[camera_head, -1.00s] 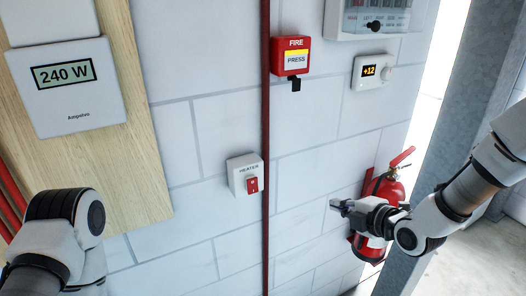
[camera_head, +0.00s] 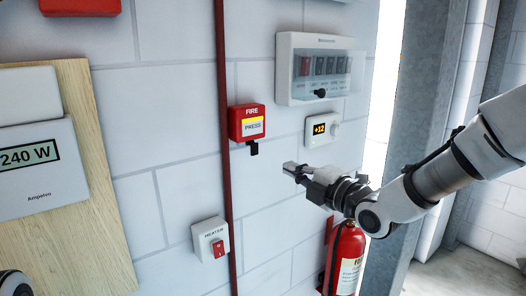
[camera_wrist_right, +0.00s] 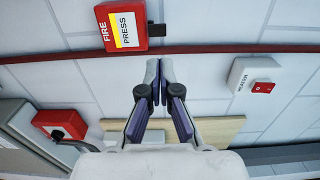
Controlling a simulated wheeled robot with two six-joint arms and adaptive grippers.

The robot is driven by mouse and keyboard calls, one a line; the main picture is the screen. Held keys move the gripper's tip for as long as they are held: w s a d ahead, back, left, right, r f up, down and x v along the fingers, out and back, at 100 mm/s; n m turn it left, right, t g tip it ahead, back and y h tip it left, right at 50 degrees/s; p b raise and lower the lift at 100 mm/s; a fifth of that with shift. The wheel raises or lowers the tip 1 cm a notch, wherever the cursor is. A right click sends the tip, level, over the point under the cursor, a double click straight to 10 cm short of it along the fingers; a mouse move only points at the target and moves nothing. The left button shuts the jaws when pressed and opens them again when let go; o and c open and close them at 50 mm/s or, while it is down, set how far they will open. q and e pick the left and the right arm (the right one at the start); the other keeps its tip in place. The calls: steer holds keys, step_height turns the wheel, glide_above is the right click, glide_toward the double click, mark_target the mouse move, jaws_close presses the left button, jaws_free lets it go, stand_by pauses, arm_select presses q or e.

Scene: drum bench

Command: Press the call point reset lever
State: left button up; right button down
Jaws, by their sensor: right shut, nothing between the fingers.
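The red fire call point (camera_head: 247,121) with a yellow and white PRESS panel is on the white block wall in the head view. Its small black reset lever (camera_head: 254,148) sticks out below the box. In the right wrist view the call point (camera_wrist_right: 122,26) is at the upper left, and its black lever (camera_wrist_right: 156,30) points right. My right gripper (camera_head: 288,168) is shut and empty, to the right of and slightly below the lever, apart from it. In the wrist view its fingertips (camera_wrist_right: 159,68) are together. Only a bit of my left arm shows at the lower left; its gripper is out of view.
A red pipe (camera_head: 224,150) runs down the wall just left of the call point. A thermostat (camera_head: 321,130) and a breaker box (camera_head: 320,68) are up and right of my gripper. A heater switch (camera_head: 211,241) sits lower left, and a fire extinguisher (camera_head: 346,262) stands below my right arm.

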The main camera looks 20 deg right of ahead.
mark_target(255, 152)
steer(key=p+x, duration=0.5)
steer(key=x, duration=0.5)
steer(key=shift+w+a+r, duration=0.1)
steer(key=shift+w+a, duration=0.1)
steer(key=shift+w, duration=0.05)
steer(key=shift+w+p, duration=0.3)
steer(key=shift+w, duration=0.1)
steer(key=shift+a, duration=0.1)
